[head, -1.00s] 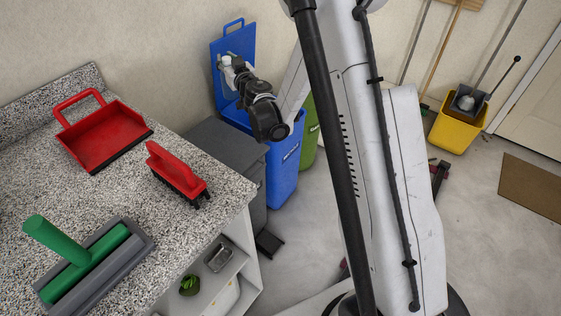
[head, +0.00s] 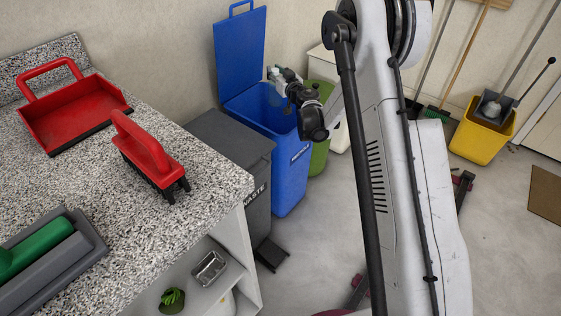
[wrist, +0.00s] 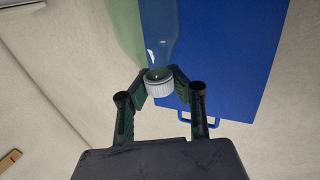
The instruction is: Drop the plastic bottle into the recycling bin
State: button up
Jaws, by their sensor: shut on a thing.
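The clear plastic bottle (wrist: 162,38) with a white ribbed cap (wrist: 159,88) is held in my gripper (wrist: 162,76), whose fingers are closed around its neck by the cap. In the head view my gripper (head: 284,82) is over the mouth of the blue recycling bin (head: 288,168); the bottle is small and partly hidden there. The bin's blue lid (head: 240,52) stands open against the wall, and it shows behind the bottle in the wrist view (wrist: 225,60). Whether the bottle is inside the rim is hard to tell.
A grey waste bin (head: 232,140) stands left of the blue bin and a green bin (head: 320,150) right of it. A speckled counter (head: 130,215) holds a red dustpan (head: 75,110) and a red brush (head: 145,150). A yellow bucket (head: 480,135) is far right.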

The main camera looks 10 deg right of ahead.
jog(key=shift+f+b, duration=1.25)
jog(key=shift+f, duration=1.6)
